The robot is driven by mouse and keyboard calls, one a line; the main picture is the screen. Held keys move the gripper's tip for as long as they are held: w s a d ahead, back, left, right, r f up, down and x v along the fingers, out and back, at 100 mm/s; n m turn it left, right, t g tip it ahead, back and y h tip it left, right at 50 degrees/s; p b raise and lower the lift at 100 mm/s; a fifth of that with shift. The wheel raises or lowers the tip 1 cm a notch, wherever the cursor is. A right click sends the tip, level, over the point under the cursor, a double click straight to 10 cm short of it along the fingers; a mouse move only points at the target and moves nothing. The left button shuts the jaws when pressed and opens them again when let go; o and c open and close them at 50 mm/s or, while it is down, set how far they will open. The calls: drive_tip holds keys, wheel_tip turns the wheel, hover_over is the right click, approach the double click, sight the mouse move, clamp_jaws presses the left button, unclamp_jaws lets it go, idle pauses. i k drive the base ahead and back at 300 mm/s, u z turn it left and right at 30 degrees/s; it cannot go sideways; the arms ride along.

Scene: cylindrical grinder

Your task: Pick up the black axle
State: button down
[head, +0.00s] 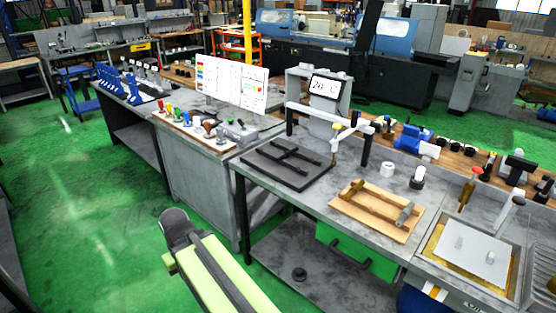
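A black rack (262,172) lies on the grey workbench, left of the middle. Dark bars (297,155) lie across it; the black axle may be among them, but dark on dark I cannot tell it apart for sure. My own lime-green and dark arm link rises from the bottom edge, well in front of the bench and apart from it. My gripper's fingers are not visible.
A wooden rack (375,222) with a grey shaft (405,213) lies right of the black rack. A measuring stand with a display (327,87) stands behind. A white cylinder (387,169) is nearby. A small round black part (299,274) lies on the lower shelf. Green floor at left is clear.

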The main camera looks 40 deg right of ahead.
sight(288, 153)
drive_tip(key=u, duration=0.05)
drive_tip(key=k, duration=1)
drive_tip(key=z, duration=1.15)
drive_tip(key=i, duration=1.05)
drive_tip(key=u, duration=0.45)
drive_tip(key=i, duration=0.5)
drive_tip(key=u, duration=0.65)
drive_tip(key=i, duration=1.35)
drive_tip(key=z, duration=0.25)
